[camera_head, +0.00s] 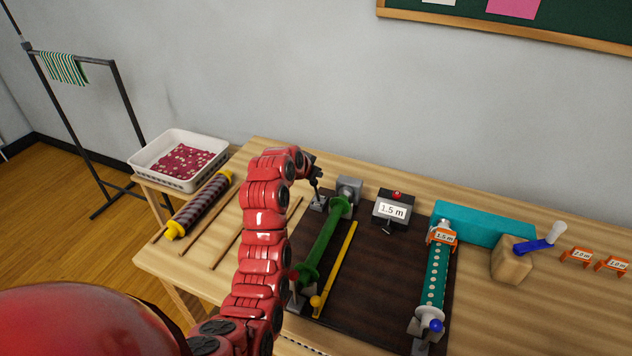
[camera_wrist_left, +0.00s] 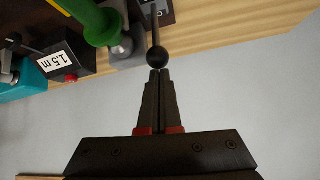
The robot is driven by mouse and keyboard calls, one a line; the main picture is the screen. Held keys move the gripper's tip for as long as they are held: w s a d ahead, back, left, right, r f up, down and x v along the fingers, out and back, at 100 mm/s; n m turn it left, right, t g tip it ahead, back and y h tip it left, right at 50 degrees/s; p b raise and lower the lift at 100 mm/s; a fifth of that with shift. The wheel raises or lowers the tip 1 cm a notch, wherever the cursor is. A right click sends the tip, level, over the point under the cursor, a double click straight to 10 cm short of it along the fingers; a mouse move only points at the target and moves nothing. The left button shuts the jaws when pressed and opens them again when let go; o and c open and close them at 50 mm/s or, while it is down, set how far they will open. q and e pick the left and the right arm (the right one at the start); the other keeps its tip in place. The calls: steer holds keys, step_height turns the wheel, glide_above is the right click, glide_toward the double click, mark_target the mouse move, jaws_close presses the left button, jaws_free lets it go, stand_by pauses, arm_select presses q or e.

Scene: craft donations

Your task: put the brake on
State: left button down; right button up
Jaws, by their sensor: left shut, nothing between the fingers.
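A small lever with a black ball knob (camera_wrist_left: 157,57) stands on a grey base (camera_head: 318,203) at the far end of the green roller (camera_head: 325,240). My left gripper (camera_head: 316,170) is over the back of the table by this lever. In the left wrist view its fingers (camera_wrist_left: 159,73) are shut and empty, with tips right at the ball knob. I cannot tell whether they touch it. The green roller lies on the dark board (camera_head: 375,265) and also shows in the left wrist view (camera_wrist_left: 95,22). My right gripper is not in view.
A 1.5 m display box (camera_head: 393,209) with a red button stands right of the lever. A teal dotted roll (camera_head: 436,275), a yellow stick (camera_head: 338,262) and a wooden block with a blue crank (camera_head: 512,262) are also there. A white basket (camera_head: 177,178) stands at left.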

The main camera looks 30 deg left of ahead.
arm_select(q)
steer(key=shift+s+f+t+b, duration=0.1)
steer(key=shift+s+t+b, duration=0.35)
steer(key=shift+s+t, duration=0.05)
steer(key=shift+w+d, duration=0.1)
steer(key=w+r, duration=0.2)
steer(key=w, duration=0.2)
steer(key=b+v, duration=0.2)
steer(key=v, duration=0.8)
steer(key=shift+s+d+r, duration=0.15)
steer(key=shift+d+r, duration=0.05)
steer(key=shift+d, duration=0.1)
